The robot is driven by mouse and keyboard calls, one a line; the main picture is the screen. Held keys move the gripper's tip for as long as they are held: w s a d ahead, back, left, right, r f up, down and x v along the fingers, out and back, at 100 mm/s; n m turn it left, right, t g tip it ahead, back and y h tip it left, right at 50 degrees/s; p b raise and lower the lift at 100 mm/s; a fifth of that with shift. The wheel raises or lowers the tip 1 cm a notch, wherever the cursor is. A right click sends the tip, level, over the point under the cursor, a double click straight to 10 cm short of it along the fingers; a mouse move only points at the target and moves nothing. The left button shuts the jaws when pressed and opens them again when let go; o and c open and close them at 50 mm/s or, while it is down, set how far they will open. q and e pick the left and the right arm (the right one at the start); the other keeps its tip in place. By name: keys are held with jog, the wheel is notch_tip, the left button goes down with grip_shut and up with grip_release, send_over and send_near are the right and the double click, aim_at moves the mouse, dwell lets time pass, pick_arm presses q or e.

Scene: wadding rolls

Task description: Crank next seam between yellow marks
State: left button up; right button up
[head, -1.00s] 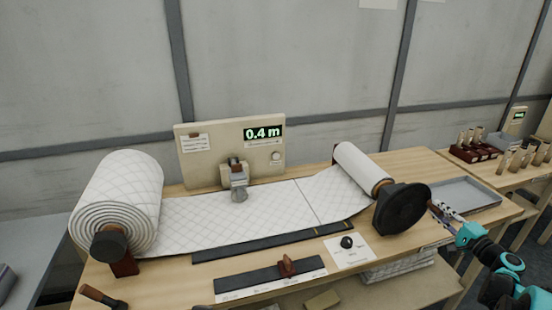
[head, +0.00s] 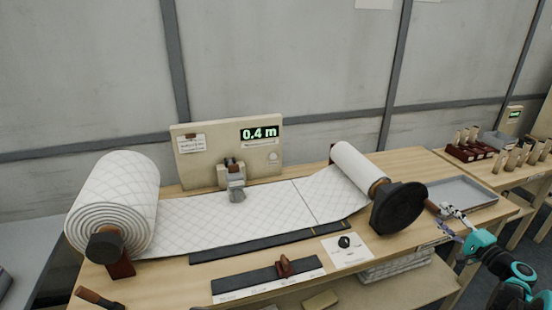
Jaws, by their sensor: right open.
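White quilted wadding (head: 235,215) runs across the bench from a large roll (head: 112,200) at the left to a thinner roll (head: 356,168) at the right. A dark seam line (head: 305,202) crosses the wadding right of the middle. A black strip (head: 270,244) lies along its front edge, with small yellow marks (head: 314,231) near its right end. A black crank wheel (head: 398,208) with a brown handle (head: 432,208) is at the right roll's front end. My right gripper (head: 450,222) is open beside the handle; contact cannot be told. My left gripper is out of view.
A panel (head: 227,153) behind the wadding reads 0.4 m, with a metal device in front. A black knob (head: 344,241) on a white card and a dark slide rail (head: 265,279) lie in front. A grey tray (head: 462,191) sits right of the wheel.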

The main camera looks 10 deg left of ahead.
jog(key=v, duration=0.6)
dwell(0.3)
jog(key=s+a+n+g+h, duration=0.1)
jog(key=s+a+n+g, duration=0.25)
jog(key=a, duration=0.85)
jog(key=s+a+n+g, duration=0.3)
jog(key=s+a+g, duration=0.15)
jog(key=a, duration=0.85)
jog(key=s+a+f+n+h, duration=0.2)
jog(key=s, duration=0.5)
jog(key=s+a+f+n+g+h, duration=0.1)
jog(key=s+a+f+n+h, duration=0.1)
jog(key=s, duration=0.5)
jog(key=s+a+f+n+h, duration=0.1)
jog(key=s+a+f+n, duration=0.1)
jog(key=s, duration=0.5)
jog(key=shift+s+a+n+h, duration=0.2)
jog(key=shift+n+h, duration=0.2)
jog(key=shift+n, duration=0.15)
